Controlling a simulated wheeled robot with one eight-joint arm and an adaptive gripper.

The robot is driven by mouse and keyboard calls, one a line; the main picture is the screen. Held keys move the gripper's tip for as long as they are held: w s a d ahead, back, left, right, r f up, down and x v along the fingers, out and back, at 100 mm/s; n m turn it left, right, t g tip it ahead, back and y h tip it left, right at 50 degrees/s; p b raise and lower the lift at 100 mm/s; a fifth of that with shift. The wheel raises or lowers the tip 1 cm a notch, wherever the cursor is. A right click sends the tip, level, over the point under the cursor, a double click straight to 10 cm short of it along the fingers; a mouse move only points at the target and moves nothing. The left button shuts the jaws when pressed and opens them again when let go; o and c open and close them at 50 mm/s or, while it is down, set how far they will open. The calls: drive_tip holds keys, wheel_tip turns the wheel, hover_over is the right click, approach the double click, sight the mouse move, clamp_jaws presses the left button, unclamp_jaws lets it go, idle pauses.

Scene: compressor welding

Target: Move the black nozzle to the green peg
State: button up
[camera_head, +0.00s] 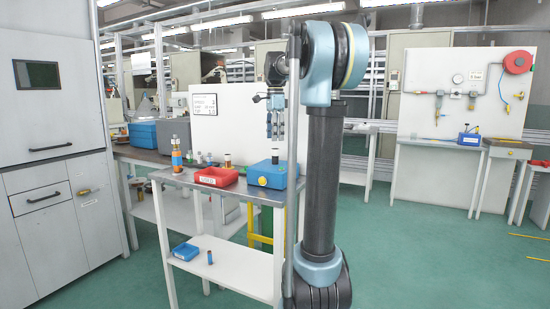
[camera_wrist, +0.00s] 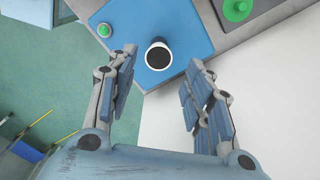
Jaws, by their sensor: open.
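The black nozzle (camera_wrist: 159,56), a round black top with a white rim, stands on a blue box (camera_wrist: 185,18). In the head view the nozzle (camera_head: 275,159) shows as a small dark piece on top of the blue box (camera_head: 283,180). My gripper (camera_wrist: 162,62) is open, with its fingers apart on either side of the nozzle and nothing between them touching it that I can see. In the head view my gripper (camera_head: 274,136) points down above the box. A round green piece (camera_wrist: 237,9) is at the top right of the wrist view; I cannot tell if it is the green peg.
A small green knob (camera_wrist: 104,30) sits on the blue box, left of the nozzle.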

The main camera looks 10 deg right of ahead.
sight(275, 152)
wheel_tip(275, 152, down, 9)
drive_tip(key=shift+f, duration=0.15)
idle(0.4)
clamp_jaws()
drive_tip(key=c, duration=0.9)
unclamp_jaws()
clamp_jaws()
drive_tip(key=shift+r, duration=0.35)
drive_tip(key=shift+r, duration=2.3)
